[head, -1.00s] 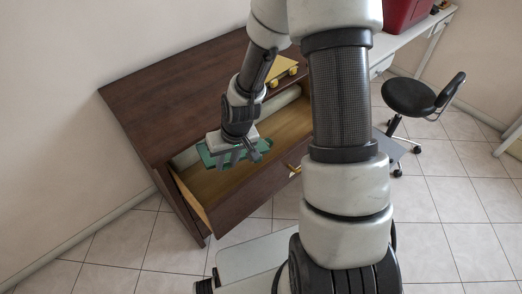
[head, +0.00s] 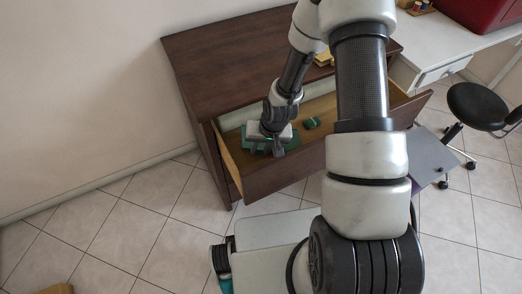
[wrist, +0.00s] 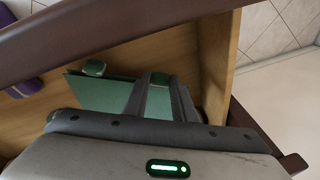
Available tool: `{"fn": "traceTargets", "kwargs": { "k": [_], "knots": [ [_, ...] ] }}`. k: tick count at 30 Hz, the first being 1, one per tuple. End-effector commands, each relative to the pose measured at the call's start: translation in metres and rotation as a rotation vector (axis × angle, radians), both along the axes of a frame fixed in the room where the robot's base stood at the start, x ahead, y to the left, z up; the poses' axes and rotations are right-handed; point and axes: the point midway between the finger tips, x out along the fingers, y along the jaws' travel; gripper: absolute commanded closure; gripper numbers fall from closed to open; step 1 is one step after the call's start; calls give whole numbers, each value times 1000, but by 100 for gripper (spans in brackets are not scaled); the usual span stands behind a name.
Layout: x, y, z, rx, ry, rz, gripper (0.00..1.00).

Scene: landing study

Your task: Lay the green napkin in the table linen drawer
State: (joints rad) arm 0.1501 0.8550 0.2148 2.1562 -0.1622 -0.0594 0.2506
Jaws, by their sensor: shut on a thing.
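The green napkin (head: 256,134) is a flat green piece inside the open table linen drawer (head: 285,172), at its left end. My gripper (head: 277,149) is over that end and shut on the napkin. In the wrist view, the napkin (wrist: 98,92) lies flat around my fingers (wrist: 162,88), low between the drawer's wooden walls. I cannot tell whether it touches the drawer bottom. My gripper hides part of it.
A small dark green item (head: 312,122) lies in the drawer, right of the napkin. A purple item (wrist: 26,87) shows in the wrist view. A yellow thing (head: 323,58) is on the dresser top (head: 225,55). A black stool (head: 480,105) stands at right.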

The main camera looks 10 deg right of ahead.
Motion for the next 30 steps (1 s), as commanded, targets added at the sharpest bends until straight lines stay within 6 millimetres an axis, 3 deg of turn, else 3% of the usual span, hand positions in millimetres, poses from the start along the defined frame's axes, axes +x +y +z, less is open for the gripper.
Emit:
{"fn": "traceTargets", "kwargs": {
  "k": [2, 12, 13, 16, 25, 30],
  "knots": [
    [0, 0, -10, 0, 0, 0, 95],
    [0, 0, -14, 0, -1, 1, 95],
    [0, 0, -13, 0, -1, 1, 74],
    [0, 0, -12, 0, -1, 1, 57],
    [0, 0, -11, 0, -1, 0, 57],
    [-1, -3, 6, 0, -4, -2, 57]
  ]
}}
